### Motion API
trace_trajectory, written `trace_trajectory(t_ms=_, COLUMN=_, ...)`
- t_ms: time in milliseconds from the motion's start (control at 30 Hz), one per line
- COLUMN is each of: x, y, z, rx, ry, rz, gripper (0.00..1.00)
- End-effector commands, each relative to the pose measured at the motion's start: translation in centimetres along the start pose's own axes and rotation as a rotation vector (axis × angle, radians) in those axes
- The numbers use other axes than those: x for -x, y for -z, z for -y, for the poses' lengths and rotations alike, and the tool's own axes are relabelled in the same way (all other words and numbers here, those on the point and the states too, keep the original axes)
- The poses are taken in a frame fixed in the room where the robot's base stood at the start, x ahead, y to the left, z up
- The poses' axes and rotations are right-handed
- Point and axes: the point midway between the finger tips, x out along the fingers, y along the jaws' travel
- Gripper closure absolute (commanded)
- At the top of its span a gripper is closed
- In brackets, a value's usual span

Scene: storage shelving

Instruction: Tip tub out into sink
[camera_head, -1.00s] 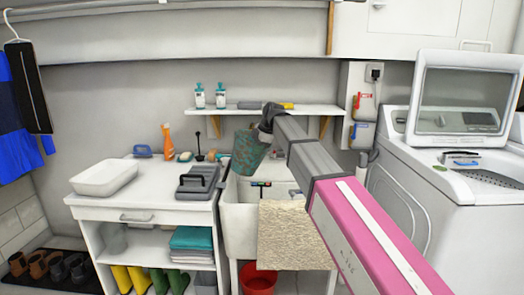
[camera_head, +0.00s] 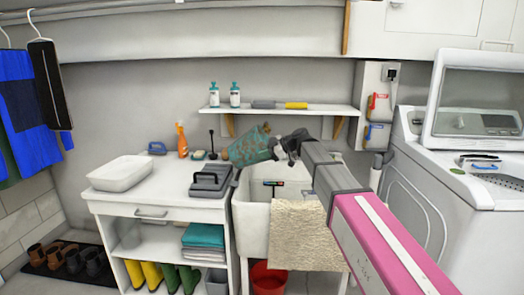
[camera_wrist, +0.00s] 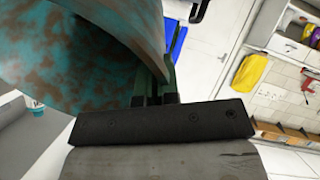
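The tub (camera_head: 250,146) is teal with brown rust-like patches. In the head view it lies tilted almost on its side, its narrower end toward my gripper or its mouth toward the left; I cannot fully tell its inside. My gripper (camera_head: 280,150) is shut on the tub's edge, above the sink's back left. In the wrist view the tub (camera_wrist: 80,50) fills the upper left, with its wall between the fingers (camera_wrist: 160,88).
A beige towel (camera_head: 305,238) hangs over the sink's front. A grey toolbox (camera_head: 210,181) and white basin (camera_head: 120,173) stand on the left counter. A shelf (camera_head: 285,110) runs above the sink. A washing machine (camera_head: 440,190) stands right; a red bucket (camera_head: 268,279) is below.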

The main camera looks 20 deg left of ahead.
Motion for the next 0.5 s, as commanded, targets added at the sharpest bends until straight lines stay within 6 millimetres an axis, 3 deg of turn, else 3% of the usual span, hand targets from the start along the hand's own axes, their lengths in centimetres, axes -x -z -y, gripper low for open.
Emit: trace_trajectory(t_ms=500, x=0.4, y=-3.8, z=1.6, rx=-0.057, ry=-0.164, rz=-0.374, gripper=1.00)
